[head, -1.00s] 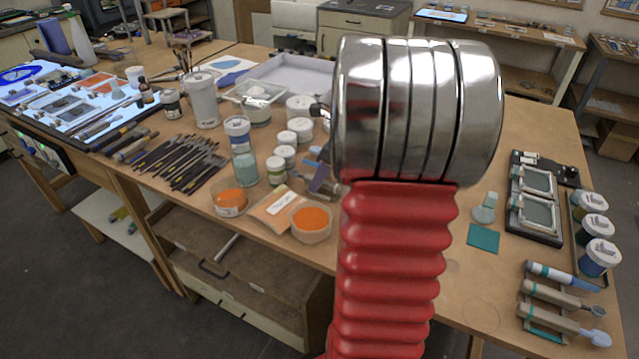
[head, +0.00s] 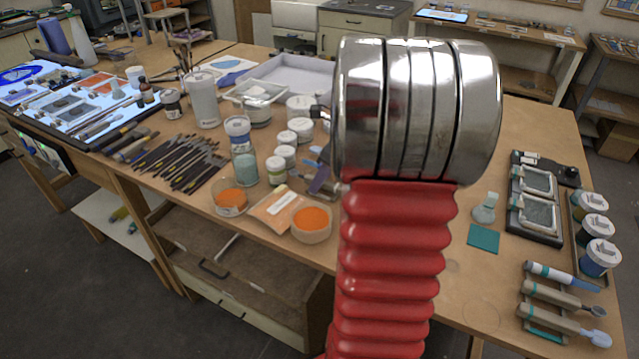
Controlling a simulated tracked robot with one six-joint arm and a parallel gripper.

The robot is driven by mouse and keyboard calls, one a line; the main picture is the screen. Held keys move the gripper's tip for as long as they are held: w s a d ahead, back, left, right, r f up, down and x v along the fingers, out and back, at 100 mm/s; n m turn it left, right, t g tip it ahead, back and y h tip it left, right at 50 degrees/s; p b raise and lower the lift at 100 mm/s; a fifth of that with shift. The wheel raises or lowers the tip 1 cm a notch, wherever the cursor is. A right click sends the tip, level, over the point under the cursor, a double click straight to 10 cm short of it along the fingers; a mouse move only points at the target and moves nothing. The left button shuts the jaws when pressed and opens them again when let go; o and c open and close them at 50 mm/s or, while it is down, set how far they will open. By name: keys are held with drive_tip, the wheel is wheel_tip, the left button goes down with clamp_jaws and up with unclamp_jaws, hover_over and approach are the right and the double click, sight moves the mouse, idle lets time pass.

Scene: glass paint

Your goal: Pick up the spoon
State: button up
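Two long-handled tools lie side by side at the right front of the table. One has a tan handle and a small round dark bowl, like a spoon (head: 599,311). The other, nearer the front edge, has a wider pale-blue head (head: 600,338), and I cannot tell whether it is a spoon or a scoop. My red ribbed arm with its metal rings fills the middle of the head view, well to the left of both tools. My gripper cannot be made out; the arm hides what lies behind it.
A blue-and-white tube (head: 548,273) lies just behind the tools. White-lidded jars (head: 599,257) stand in a tray behind them. A teal square (head: 483,238) and a small glass flask (head: 485,208) are to the left. Orange powder bowls (head: 311,222) stand left of my arm.

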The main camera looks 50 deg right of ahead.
drive_tip(key=shift+c, duration=0.4)
clamp_jaws()
